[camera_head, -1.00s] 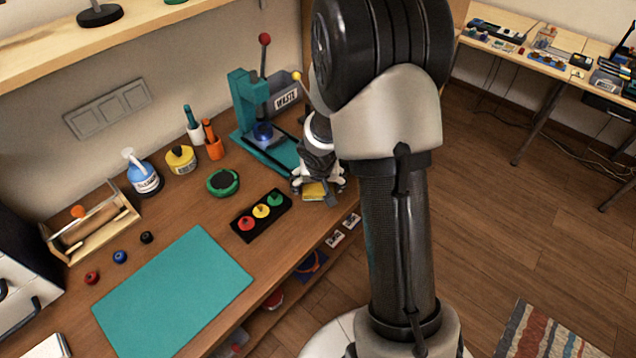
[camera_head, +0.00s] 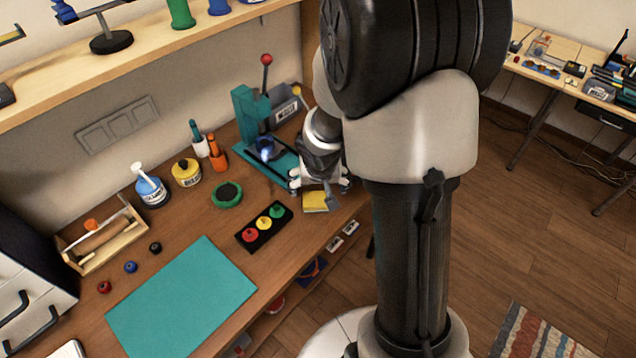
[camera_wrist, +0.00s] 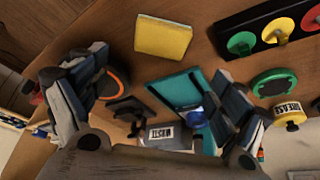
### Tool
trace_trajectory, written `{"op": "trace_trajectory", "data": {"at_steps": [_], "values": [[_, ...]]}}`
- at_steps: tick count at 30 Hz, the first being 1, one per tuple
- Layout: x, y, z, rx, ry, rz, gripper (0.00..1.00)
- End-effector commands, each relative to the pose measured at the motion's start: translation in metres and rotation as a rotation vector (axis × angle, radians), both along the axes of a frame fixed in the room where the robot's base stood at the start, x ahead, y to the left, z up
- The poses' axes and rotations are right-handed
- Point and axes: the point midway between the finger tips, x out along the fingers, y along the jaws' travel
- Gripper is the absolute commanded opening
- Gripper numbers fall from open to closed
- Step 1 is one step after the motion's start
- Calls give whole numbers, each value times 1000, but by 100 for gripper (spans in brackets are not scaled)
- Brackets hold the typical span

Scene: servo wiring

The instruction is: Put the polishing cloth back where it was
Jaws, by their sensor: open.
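The polishing cloth appears to be the flat yellow square (camera_head: 315,202) lying on the brown workbench (camera_head: 200,215) near its front edge, right of the black tray of coloured knobs. In the wrist view the whole yellow square (camera_wrist: 163,38) shows, lying flat with nothing on it. My gripper (camera_head: 320,186) is just above and behind it in the head view, partly covering its far edge. In the wrist view my gripper (camera_wrist: 155,95) is open, its two fingers wide apart with nothing between them, and the cloth lies clear of both fingers.
The teal press (camera_head: 255,120) and grey waste bin (camera_head: 287,112) stand behind my gripper. The black knob tray (camera_head: 264,227) and green round tin (camera_head: 227,194) are to the left. The teal mat (camera_head: 182,300) is bare.

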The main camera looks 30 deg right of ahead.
Motion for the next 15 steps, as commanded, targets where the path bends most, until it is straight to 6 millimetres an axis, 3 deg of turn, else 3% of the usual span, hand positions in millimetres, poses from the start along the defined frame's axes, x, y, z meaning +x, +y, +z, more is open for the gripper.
{"op": "trace_trajectory", "data": {"at_steps": [8, 11, 15], "values": [[-10, 6, 34, -14, -5, 10, 90], [-21, 12, 65, -41, -12, 31, 90], [-56, 31, 122, -76, -12, 86, 90]]}}
